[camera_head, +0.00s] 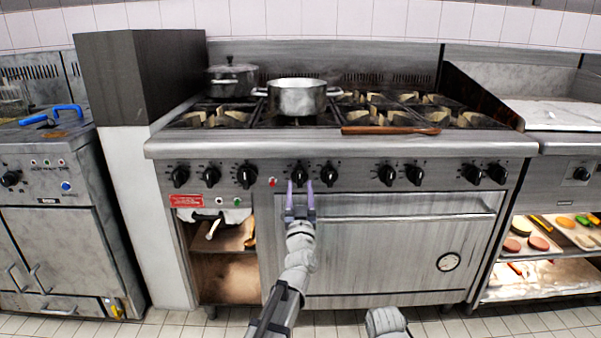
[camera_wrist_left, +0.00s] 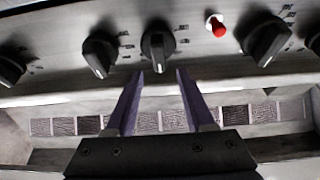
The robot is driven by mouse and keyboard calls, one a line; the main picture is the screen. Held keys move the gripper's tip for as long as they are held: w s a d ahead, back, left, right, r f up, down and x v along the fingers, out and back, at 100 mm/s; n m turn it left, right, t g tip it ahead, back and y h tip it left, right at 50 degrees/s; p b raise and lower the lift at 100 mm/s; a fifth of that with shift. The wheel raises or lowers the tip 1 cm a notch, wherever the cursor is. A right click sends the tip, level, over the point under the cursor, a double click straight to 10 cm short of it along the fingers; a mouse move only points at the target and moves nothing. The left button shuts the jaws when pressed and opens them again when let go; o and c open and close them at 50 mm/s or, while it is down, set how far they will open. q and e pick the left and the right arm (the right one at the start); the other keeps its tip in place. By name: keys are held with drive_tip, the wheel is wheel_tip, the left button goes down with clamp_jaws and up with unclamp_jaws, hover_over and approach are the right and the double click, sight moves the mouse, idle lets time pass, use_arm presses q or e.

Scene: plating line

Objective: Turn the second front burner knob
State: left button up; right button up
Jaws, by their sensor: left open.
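A row of black knobs runs along the front panel of the steel range (camera_head: 440,150). My left gripper (camera_head: 300,185) is open in front of the knob (camera_head: 299,172) just right of the red button. In the left wrist view the picture is turned over; that knob (camera_wrist_left: 158,46) lies straight beyond and between the open purple fingertips (camera_wrist_left: 159,72), with its grip bar pointing up and down. The fingers do not visibly clamp it, and I cannot tell whether they touch it. Neighbouring knobs (camera_head: 329,174) stand on both sides. My right gripper is out of view.
The red button (camera_head: 272,182) is close beside the knob; it also shows in the left wrist view (camera_wrist_left: 215,25). Below is the oven door handle (camera_head: 400,217). On the range stand a pot (camera_head: 298,98), a lidded pot (camera_head: 232,78) and a wooden spoon (camera_head: 390,130).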

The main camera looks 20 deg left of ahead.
sight(300, 177)
use_arm(q)
drive_tip(key=p+x, duration=0.2)
drive_tip(key=x, duration=0.4)
drive_tip(key=shift+w, duration=0.1)
clamp_jaws()
idle(0.4)
